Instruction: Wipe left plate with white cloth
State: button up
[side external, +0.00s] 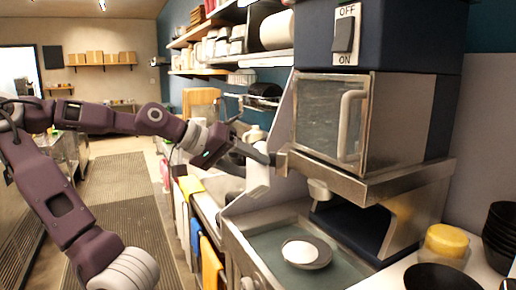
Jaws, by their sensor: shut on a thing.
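My gripper (272,158) is at the centre of the side view, pointing right, in front of the left side of the big appliance. It is shut on what looks like the white cloth (258,179), which hangs below the fingertips. The cloth is apart from the plate and higher. A second plate cannot be made out for certain.
The appliance (372,120) with a glass door and handle overhangs the tray area (270,240). Dark bowls (498,235), a black dish (440,278) and a yellow-topped container (446,240) stand at the right. Coloured cloths (208,262) hang along the counter's left edge.

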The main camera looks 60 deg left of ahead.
aim_at(249, 189)
jog(key=d+f+m+g, duration=0.1)
jog(key=g, duration=0.1)
jog(key=s+d+f+m+g+h, duration=0.1)
jog(key=f+m+g, duration=0.1)
jog(key=d+f+m+g+h, duration=0.1)
jog(key=m+g, duration=0.1)
jog(key=shift+s+d+f+g, duration=0.15)
jog(key=shift+s+f+g, duration=0.1)
jog(key=shift+f+g, duration=0.15)
jog(key=w+d+f+m+g+y, duration=0.1)
jog(key=w+f, duration=0.1)
jog(key=f, duration=0.1)
jog(key=w+d+f+m+g+y, duration=0.1)
jog(key=w+d+f+m+g, duration=0.1)
jog(key=f, duration=0.2)
jog(key=w+d+f+m+g, duration=0.1)
jog(key=w+d+f+g, duration=0.1)
jog(key=w+f, duration=0.1)
jog(key=shift+d+f+m+y, duration=0.2)
jog(key=shift+f+m+y, duration=0.15)
jog(key=shift+f, duration=0.7)
jog(key=shift+s+f, duration=0.1)
jog(key=shift+f, duration=0.25)
